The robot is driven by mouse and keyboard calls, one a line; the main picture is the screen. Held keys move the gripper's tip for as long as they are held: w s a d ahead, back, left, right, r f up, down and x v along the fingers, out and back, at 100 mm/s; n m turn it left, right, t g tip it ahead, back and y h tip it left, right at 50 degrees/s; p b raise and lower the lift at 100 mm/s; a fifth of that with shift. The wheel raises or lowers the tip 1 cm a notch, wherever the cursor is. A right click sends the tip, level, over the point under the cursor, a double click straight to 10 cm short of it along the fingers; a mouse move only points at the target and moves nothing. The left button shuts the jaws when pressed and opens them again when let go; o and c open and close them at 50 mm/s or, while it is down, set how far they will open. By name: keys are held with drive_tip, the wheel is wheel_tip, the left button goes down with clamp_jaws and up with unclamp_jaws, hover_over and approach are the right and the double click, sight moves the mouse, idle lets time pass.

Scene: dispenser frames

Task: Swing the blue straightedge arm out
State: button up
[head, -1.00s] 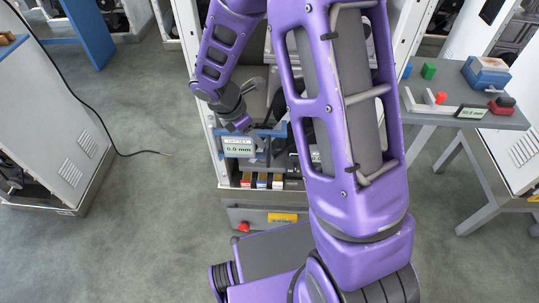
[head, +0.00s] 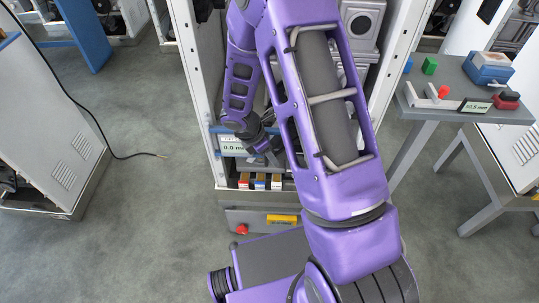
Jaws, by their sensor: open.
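A blue bar (head: 217,129), which looks like the straightedge arm, runs across the front of the open cabinet, just above a small display reading 0.0 mm (head: 231,147). My purple arm covers much of it, so its full length and its hinge are hidden. My gripper (head: 271,157) is open, just right of the display and close to the bar. I cannot tell whether it touches the bar.
The white cabinet frame (head: 188,75) stands on both sides of my arm. Colored blocks (head: 260,181) sit below the display. A grey side table (head: 440,110) with small parts stands at right. A cable (head: 120,157) lies on the floor at left, where there is free room.

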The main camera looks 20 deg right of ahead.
drive_tip(key=shift+c, duration=0.3)
clamp_jaws()
idle(1.1)
